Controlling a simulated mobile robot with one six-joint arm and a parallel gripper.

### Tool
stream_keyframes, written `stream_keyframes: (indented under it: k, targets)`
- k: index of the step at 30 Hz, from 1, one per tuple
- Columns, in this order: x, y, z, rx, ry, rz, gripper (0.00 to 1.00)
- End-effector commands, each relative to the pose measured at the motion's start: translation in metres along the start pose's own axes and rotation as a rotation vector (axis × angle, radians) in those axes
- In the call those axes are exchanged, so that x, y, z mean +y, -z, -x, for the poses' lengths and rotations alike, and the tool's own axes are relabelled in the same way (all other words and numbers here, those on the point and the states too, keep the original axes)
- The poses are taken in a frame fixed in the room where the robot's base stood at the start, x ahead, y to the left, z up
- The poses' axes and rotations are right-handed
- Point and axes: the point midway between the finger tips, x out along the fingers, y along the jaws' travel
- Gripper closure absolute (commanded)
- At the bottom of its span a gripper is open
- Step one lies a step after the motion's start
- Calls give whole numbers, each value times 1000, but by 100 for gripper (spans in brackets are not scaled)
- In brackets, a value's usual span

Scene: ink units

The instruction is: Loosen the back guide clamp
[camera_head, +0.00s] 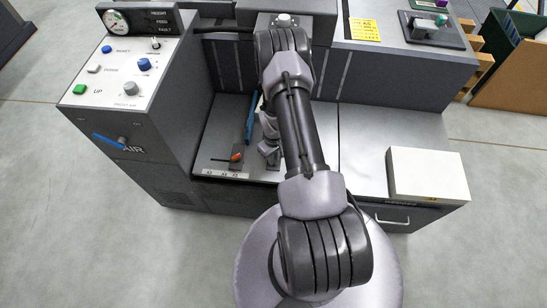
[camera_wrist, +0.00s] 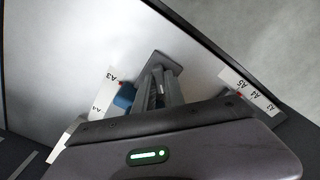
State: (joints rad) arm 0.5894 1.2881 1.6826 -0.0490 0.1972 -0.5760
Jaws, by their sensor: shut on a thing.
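My gripper (camera_wrist: 160,88) points down at the pale metal feed bed and is shut. A dark grey plate (camera_wrist: 172,62) shows just past the fingertips; it looks like the base of the back guide clamp. The clamp's lever is hidden between the fingers, so I cannot see how it is turned. In the head view my gripper (camera_head: 268,152) is low over the bed, partly covered by my arm. An orange-tipped clamp lever (camera_head: 237,156) stands left of it, apart from it.
Size scales lie on the bed, one on the left (camera_wrist: 104,92) and one on the right (camera_wrist: 250,90) of the wrist view. A control panel (camera_head: 125,70) rises at the left. Dark machine walls rise behind the bed.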

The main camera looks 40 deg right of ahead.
Motion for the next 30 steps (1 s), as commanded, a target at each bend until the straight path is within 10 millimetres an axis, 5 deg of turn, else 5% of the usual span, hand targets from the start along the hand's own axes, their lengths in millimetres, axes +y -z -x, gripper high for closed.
stream_keyframes:
  k: [7, 8, 11, 21, 26, 30]
  targets:
    - [-1, -1, 0, -3, 2, 1, 100]
    - [-1, -1, 0, -3, 2, 1, 84]
    - [0, -1, 0, -2, 1, 0, 64]
    - [0, 0, 3, -1, 0, 0, 64]
    - [0, 0, 32, 1, -1, 0, 64]
    - [1, 1, 79, 2, -1, 0, 64]
